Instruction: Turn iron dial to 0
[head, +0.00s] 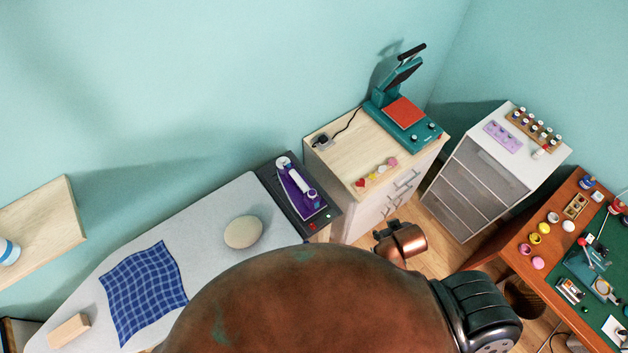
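The iron (298,191), purple and white, lies on a dark iron station (275,184) at the right end of the ironing board (205,215). A small red spot and a small green spot show on the front edge of the station. The iron's dial is too small to make out, so its setting cannot be read. Neither gripper can be made out. A large brown rounded shape fills the bottom middle, with a black jointed part and a copper part at its right; I cannot tell any fingers there.
A blue checked cloth (143,290), a beige oval pad (243,232) and a wooden block (69,330) lie on the board. A wooden-topped cabinet (335,160) with a teal heat press (402,115) stands to the right. Farther right are a drawer unit (480,185) and a cluttered desk (517,256).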

